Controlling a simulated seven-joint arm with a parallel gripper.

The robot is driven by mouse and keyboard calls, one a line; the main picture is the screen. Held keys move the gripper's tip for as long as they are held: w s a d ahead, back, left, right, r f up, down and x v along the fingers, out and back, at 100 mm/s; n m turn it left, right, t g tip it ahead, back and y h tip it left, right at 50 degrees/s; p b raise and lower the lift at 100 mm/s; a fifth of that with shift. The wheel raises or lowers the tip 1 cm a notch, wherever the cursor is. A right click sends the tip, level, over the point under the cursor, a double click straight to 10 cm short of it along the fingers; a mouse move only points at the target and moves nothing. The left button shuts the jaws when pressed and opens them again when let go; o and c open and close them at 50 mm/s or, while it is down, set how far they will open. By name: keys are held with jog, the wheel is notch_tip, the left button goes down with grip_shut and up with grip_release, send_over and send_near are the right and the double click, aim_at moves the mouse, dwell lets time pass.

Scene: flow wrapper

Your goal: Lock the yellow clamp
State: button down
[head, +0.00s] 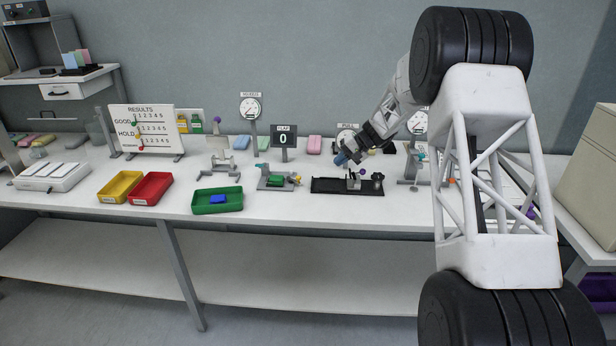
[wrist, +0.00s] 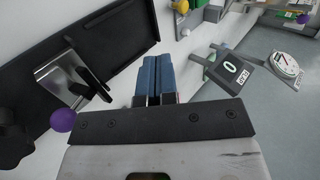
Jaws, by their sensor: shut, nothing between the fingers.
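A small yellow part (head: 297,180), which I take to be the yellow clamp, sits at the right end of a small grey fixture (head: 265,186) that has a green piece on it. A yellow ball (wrist: 182,6) also shows at the top edge of the wrist view. The clamp is too small in the head view to tell whether it is locked. My gripper (head: 341,159) is above the back of the black fixture, to the right of the yellow part and apart from it. In the wrist view its blue fingers (wrist: 157,78) are together and empty.
The black fixture (head: 325,186) carries a metal bracket; a purple ball (wrist: 63,120) shows beside it in the wrist view. A green tray (head: 205,208) holding a blue block, and red (head: 150,202) and yellow trays, stand left. A counter display (head: 283,137) and round gauge (head: 250,108) stand behind.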

jog(key=shift+w+f, duration=0.35)
jog(key=shift+w, duration=0.05)
jog(key=shift+a, duration=0.15)
send_near(293, 179)
jog(key=s+d+f, duration=0.1)
jog(key=f, duration=0.1)
jog(key=s+d+f, duration=0.1)
jog(key=shift+s+d+f, duration=0.2)
jog(key=shift+d+f, duration=0.1)
jog(key=shift+f, duration=0.05)
jog(key=shift+a+r, duration=0.15)
jog(key=shift+a, duration=1.8)
